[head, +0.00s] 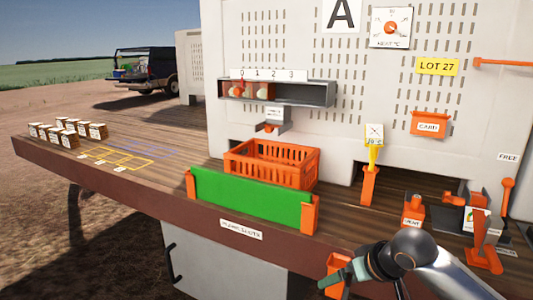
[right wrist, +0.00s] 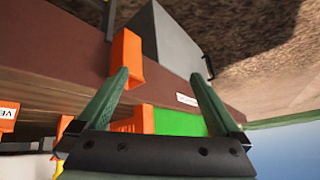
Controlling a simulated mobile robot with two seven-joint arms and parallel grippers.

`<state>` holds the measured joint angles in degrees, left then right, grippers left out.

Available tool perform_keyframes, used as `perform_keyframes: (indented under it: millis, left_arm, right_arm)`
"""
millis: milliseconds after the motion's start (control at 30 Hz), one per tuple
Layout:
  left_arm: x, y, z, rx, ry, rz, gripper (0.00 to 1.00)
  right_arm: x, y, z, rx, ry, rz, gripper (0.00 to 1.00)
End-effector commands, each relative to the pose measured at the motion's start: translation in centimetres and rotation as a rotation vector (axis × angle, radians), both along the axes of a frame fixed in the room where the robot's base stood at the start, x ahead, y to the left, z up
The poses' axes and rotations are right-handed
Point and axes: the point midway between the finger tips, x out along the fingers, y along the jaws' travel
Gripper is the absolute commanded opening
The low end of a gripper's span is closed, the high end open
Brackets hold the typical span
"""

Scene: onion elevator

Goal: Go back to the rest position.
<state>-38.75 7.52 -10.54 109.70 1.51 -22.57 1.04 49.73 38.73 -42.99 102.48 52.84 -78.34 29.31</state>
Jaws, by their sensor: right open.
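My right gripper (head: 335,281) is at the lower middle of the head view, in front of the bench's front edge. Its two green fingers stand wide apart in the right wrist view (right wrist: 160,76), with nothing between them. An orange bracket (right wrist: 126,55) on the bench edge shows just beyond one fingertip; I cannot tell whether they touch. It also shows in the head view (head: 336,265), partly behind the gripper. My left gripper is not in view.
On the wooden bench (head: 150,185) stand an orange crate (head: 270,172), a green panel (head: 250,203) and several small labelled boxes (head: 70,130). A white perforated wall (head: 290,50) rises behind. Orange levers (head: 487,240) crowd the right end. The ground left of the bench is open.

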Motion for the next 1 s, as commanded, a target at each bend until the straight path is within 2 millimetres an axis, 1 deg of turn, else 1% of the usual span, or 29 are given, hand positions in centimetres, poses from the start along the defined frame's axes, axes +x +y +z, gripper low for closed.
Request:
perform_keyframes:
  millis: [33,200,300,433,567,667,767,800,900,1000]
  left_arm:
    - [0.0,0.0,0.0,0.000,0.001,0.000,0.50]
    - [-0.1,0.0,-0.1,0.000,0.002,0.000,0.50]
    - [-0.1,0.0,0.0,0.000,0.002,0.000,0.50]
    - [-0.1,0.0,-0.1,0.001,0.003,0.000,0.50]
    - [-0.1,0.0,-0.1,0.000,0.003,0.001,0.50]
    - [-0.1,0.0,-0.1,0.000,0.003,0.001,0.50]
    - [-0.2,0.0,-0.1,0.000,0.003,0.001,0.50]
    - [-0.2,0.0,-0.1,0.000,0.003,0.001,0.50]
    - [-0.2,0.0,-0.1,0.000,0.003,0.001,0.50]
    - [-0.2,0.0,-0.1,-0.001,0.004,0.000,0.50]
  right_arm:
    - [-0.6,1.3,-2.4,0.030,-0.002,0.022,1.00]
    - [-2.4,4.3,-8.1,0.110,-0.059,0.055,1.00]
    - [-3.9,5.4,-11.3,0.148,-0.091,0.056,1.00]
    - [-6.4,6.1,-15.0,0.183,-0.133,0.036,1.00]
    - [-9.5,6.0,-18.6,0.190,-0.171,-0.001,1.00]
    - [-12.4,5.4,-21.3,0.177,-0.195,-0.034,1.00]
    - [-15.7,4.3,-23.7,0.143,-0.215,-0.068,1.00]
    - [-17.0,3.8,-24.5,0.127,-0.221,-0.082,1.00]
    - [-20.4,2.5,-26.3,0.074,-0.231,-0.106,1.00]
    - [-23.2,1.3,-27.4,0.025,-0.238,-0.119,1.00]
